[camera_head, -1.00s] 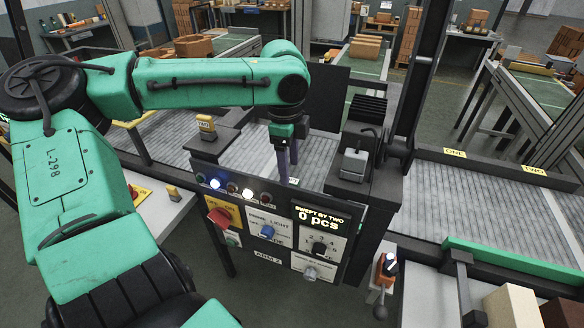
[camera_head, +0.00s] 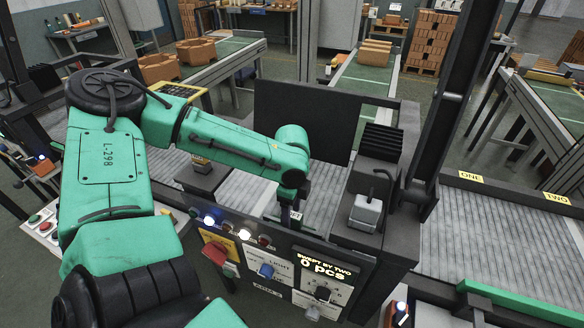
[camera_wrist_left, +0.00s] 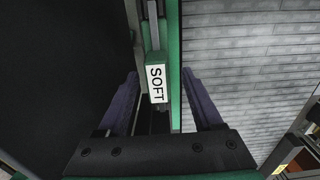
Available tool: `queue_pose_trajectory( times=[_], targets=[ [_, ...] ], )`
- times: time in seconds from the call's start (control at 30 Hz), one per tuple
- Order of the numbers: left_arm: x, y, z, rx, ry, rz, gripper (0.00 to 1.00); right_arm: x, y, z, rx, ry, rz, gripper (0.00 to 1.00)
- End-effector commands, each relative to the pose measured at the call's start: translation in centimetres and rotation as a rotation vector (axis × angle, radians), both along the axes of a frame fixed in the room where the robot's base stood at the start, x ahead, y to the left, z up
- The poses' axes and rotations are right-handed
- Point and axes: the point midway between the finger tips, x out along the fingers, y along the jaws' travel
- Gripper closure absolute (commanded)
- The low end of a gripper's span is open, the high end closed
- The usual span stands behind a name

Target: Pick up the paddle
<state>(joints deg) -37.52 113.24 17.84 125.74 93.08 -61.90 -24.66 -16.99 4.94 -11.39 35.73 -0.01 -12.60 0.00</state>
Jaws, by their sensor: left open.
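A green piece with a white SOFT label (camera_wrist_left: 157,84) stands between the fingers in the left wrist view; I take it to be the paddle. In the head view its label (camera_head: 295,216) shows small just behind the control panel, and most of the piece is hidden by my arm. My left gripper (camera_head: 297,207) points down there. In the left wrist view its two purple fingers (camera_wrist_left: 160,76) are open, one on each side of the piece, with gaps visible. My right gripper is not in view.
A control panel (camera_head: 267,271) with knobs and a display reading 0 pcs stands in front. A grey block fixture (camera_head: 366,212) is right of the gripper. A dark upright plate (camera_head: 302,120) stands behind. A grey roller bed (camera_head: 500,238) lies at right.

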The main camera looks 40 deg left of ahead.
Motion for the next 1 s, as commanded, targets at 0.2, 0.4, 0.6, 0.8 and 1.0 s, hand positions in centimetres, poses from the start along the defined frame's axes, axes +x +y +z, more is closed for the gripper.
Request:
queue_pose_trajectory(
  times=[0.2,0.4,0.6,0.8,1.0],
  targets=[
    [0.08,-0.06,-1.50,0.000,-0.003,-0.001,0.32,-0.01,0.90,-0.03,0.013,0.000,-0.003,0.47],
    [0.08,-0.05,-1.46,0.000,-0.003,-0.001,0.71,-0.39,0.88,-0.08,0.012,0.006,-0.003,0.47],
    [0.09,-0.04,-1.44,0.000,-0.003,-0.001,1.00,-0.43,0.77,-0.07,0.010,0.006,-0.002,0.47],
    [0.08,-0.05,-1.42,0.001,-0.003,-0.001,1.00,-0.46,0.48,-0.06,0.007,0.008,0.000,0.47],
    [0.09,-0.04,-1.41,0.001,-0.003,-0.001,1.00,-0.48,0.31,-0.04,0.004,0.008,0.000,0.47]
  ],
)
